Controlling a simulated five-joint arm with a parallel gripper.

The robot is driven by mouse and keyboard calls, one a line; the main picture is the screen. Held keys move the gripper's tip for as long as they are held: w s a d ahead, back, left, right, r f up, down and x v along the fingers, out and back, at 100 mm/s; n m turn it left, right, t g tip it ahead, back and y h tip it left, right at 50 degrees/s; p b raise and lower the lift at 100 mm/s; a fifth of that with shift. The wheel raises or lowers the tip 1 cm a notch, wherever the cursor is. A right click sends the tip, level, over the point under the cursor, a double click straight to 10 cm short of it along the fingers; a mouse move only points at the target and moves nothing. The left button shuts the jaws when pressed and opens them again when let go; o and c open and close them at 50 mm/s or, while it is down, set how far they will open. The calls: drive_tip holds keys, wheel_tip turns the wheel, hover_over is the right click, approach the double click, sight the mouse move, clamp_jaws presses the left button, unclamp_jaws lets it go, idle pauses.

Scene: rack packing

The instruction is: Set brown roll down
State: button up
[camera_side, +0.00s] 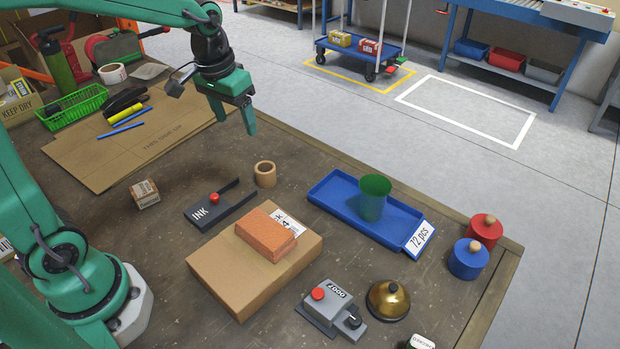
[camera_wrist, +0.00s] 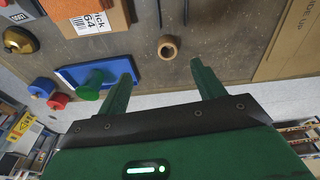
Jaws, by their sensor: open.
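The brown roll (camera_side: 265,174) stands upright on the table, just right of the black ink pad and apart from the blue tray. It also shows in the wrist view (camera_wrist: 168,48), beyond the fingertips and between their lines. My gripper (camera_side: 250,125) is raised above the table, up and to the left of the roll in the side view. In the wrist view my gripper (camera_wrist: 162,78) shows its two green fingers spread apart with nothing between them.
A blue tray (camera_side: 335,217) with a green cup (camera_side: 374,197) lies to the right. An open ink pad (camera_side: 215,207) and a cardboard box (camera_side: 225,273) bearing an orange brick (camera_side: 267,234) are in front. A small carton (camera_side: 145,194) lies left.

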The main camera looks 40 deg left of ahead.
drive_tip(key=s+d+r+t, duration=0.1)
drive_tip(key=s+r, duration=0.1)
drive_tip(key=s, duration=0.5)
drive_tip(key=s+d+r+m+t, duration=0.1)
drive_tip(key=s+t, duration=0.1)
drive_tip(key=s, duration=0.6)
drive_tip(key=shift+r+t, duration=0.3)
drive_tip(key=shift+r, duration=0.1)
drive_tip(key=shift+o, duration=0.4)
